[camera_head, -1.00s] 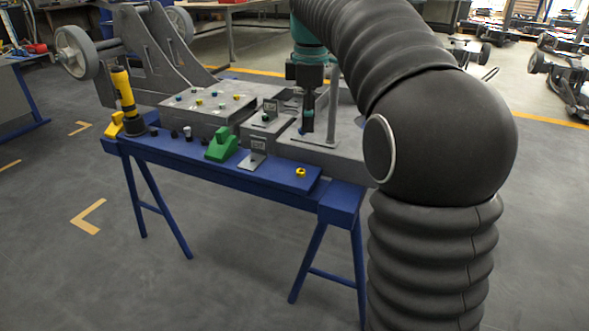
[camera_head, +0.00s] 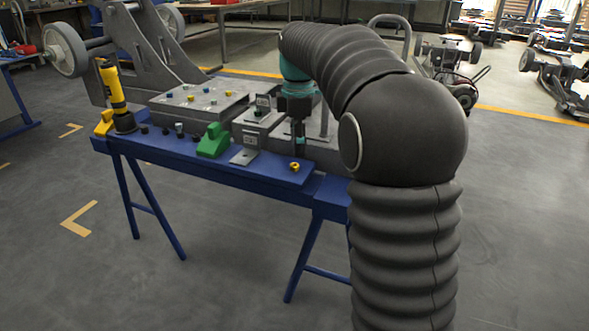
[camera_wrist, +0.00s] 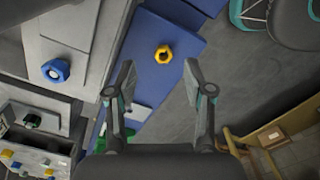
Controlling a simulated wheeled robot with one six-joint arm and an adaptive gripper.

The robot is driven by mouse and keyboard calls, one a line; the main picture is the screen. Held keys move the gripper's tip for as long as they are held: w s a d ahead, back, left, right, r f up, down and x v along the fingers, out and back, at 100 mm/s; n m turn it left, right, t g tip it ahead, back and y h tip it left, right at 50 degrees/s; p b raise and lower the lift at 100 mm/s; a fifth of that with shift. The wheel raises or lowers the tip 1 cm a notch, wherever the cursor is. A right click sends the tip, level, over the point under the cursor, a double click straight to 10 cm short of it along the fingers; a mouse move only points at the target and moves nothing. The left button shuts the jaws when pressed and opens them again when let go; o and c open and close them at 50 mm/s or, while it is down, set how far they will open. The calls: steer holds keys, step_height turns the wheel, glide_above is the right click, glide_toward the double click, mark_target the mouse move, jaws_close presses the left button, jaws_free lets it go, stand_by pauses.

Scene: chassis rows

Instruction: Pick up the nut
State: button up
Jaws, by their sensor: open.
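A small yellow nut (camera_head: 294,167) lies on the right part of the blue bench top. In the wrist view the yellow nut (camera_wrist: 164,54) sits on the blue surface beyond and between my open fingers, with a dark hole in its middle. My gripper (camera_wrist: 158,82) is open and empty, and its fingers do not touch the nut. In the head view my gripper (camera_head: 298,138) points down above the bench, slightly behind the nut. A blue nut (camera_wrist: 56,71) shows on a grey surface at left in the wrist view.
The blue bench (camera_head: 230,172) carries a green block (camera_head: 213,140), a yellow-and-black tool (camera_head: 116,96) and a grey plate (camera_head: 190,101) with several coloured nuts. A grey bracketed stand (camera_head: 262,115) is left of my gripper. Open floor lies in front.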

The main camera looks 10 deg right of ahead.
mark_target(297, 170)
steer(key=f, duration=0.2)
steer(key=f+b, duration=0.1)
steer(key=f, duration=0.2)
steer(key=shift+s+a, duration=0.2)
steer(key=shift+c, duration=0.2)
jaws_close()
